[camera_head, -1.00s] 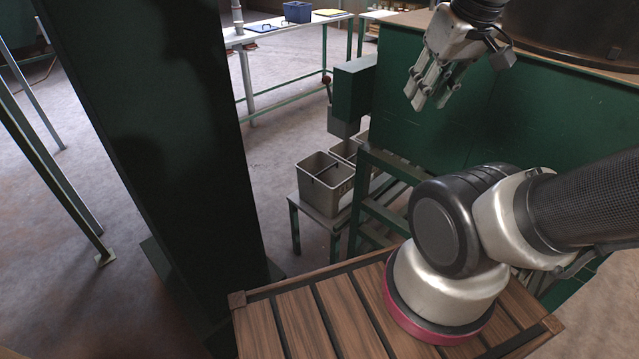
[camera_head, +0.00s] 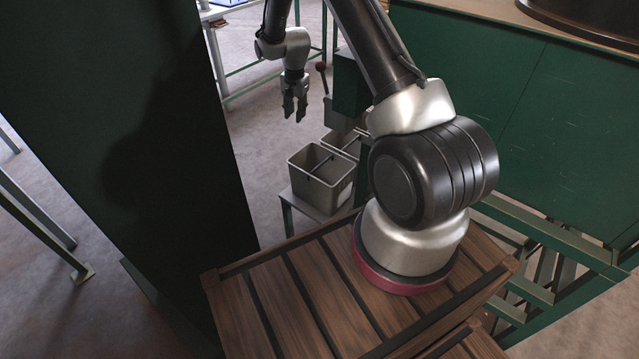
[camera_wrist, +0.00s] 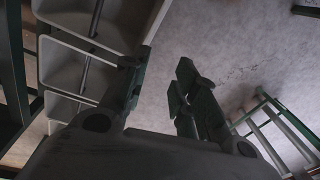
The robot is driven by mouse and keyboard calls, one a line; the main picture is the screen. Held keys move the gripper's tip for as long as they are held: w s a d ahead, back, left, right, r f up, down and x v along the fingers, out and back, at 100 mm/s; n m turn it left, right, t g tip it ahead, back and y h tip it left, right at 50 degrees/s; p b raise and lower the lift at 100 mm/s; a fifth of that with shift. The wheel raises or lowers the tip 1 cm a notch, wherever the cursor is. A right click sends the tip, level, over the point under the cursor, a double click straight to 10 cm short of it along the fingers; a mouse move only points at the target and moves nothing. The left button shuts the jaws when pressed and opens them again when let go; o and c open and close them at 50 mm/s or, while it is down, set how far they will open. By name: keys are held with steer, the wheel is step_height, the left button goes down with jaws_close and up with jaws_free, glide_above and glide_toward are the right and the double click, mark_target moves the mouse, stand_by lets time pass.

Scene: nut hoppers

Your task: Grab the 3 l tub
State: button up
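A grey, open-topped tub (camera_head: 322,190) with a thin bar across its mouth stands on a low green stand (camera_head: 287,212). A second grey tub (camera_head: 345,143) stands behind it, partly hidden by my arm. A mark on the front tub is too small to read, so I cannot tell which is the 3 l one. My gripper (camera_head: 294,117) points down, apparently above and behind the front tub. In the wrist view its fingers (camera_wrist: 160,92) are apart with nothing between them. The grey tubs (camera_wrist: 62,66) lie to their left there, with thin bars across their mouths.
A large green machine housing (camera_head: 520,110) fills the right. A dark green column (camera_head: 120,130) stands at the left. A light table (camera_head: 225,14) with green legs is at the back. Bare floor (camera_head: 262,150) lies left of the tubs.

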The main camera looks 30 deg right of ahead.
mark_target(301, 163)
steer(key=f, duration=0.7)
steer(key=s+f+m, duration=0.1)
steer(key=f, duration=0.7)
steer(key=f+m+g, duration=0.1)
steer(key=f, duration=0.6)
steer(key=shift+s+f, duration=0.3)
steer(key=shift+s, duration=0.05)
jaws_close()
